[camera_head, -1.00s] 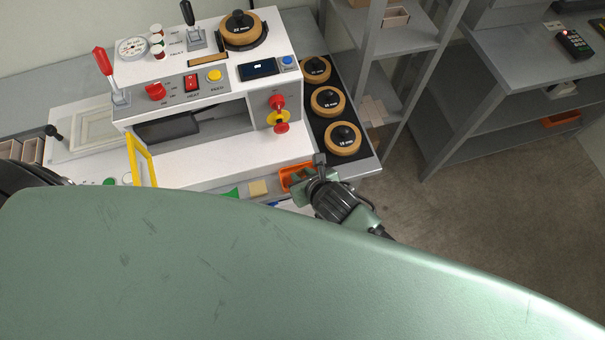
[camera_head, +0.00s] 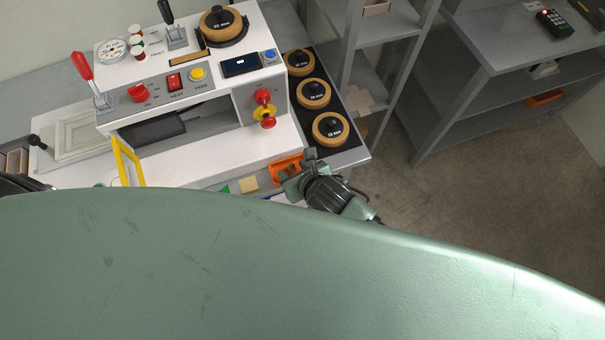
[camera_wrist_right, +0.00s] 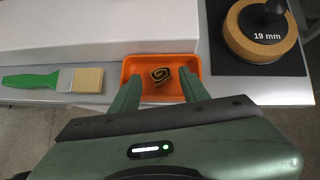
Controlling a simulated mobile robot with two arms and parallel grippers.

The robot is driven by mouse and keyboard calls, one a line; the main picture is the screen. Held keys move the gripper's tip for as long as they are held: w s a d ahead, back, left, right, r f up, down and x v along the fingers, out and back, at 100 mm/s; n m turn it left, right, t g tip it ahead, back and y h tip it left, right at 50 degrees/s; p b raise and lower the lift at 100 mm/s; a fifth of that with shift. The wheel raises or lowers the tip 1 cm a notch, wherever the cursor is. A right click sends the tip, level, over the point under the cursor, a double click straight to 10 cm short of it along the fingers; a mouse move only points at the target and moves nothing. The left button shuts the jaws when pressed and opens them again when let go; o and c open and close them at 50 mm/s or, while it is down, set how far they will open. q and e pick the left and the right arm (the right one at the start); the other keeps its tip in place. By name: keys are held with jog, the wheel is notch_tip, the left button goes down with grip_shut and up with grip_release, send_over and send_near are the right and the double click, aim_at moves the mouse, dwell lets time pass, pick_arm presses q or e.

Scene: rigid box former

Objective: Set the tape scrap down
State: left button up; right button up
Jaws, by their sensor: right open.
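The tape scrap is a small dark and tan curl (camera_wrist_right: 160,75). In the right wrist view it lies in the orange tray (camera_wrist_right: 136,65), between and beyond my fingertips. My right gripper (camera_wrist_right: 160,85) is open, with its two green fingers apart over the tray's near part; no contact with the scrap shows. In the head view the right gripper (camera_head: 295,180) is at the orange tray (camera_head: 283,167) by the bench's front edge, and the scrap cannot be made out there.
A brush (camera_wrist_right: 55,79) with a green handle lies left of the tray. Tape rolls on a black mat (camera_wrist_right: 267,62) stand to the right. The white machine (camera_head: 190,90) stands behind, with a yellow handle (camera_head: 127,162) at its front. Open floor lies to the right.

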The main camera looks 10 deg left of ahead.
jog(key=v, duration=1)
jog(key=shift+s+d+r, duration=0.15)
jog(key=shift+d+r, duration=0.05)
